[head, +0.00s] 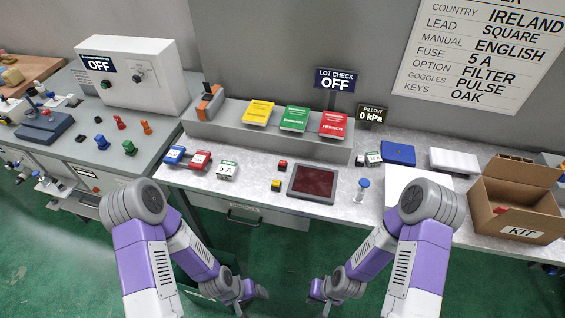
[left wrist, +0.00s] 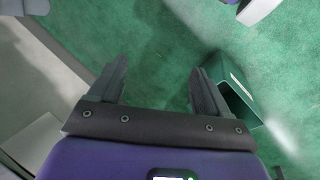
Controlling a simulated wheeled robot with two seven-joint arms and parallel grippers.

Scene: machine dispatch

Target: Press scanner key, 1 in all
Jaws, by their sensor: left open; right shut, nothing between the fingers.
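A dark red flat panel in a grey frame (head: 312,182), which looks like the scanner, lies on the bench. A small red-topped block (head: 283,165) and a yellow-topped block (head: 276,185) sit just left of it; I cannot tell whether either is the scanner key. The sign above the bench (head: 335,79) reads LOT CHECK OFF. My left gripper (head: 255,294) hangs low in front of the bench, away from the panel. In the left wrist view it (left wrist: 161,75) is open and empty over the green floor. My right gripper (head: 317,298) is also low in front, shut and empty.
Yellow, green and red booklets (head: 294,119) lie on a grey ledge behind. A blue-topped stamp-like item (head: 361,189) stands right of the panel. An open KIT box (head: 515,205) is at the right. A dark bin (left wrist: 235,92) stands on the floor.

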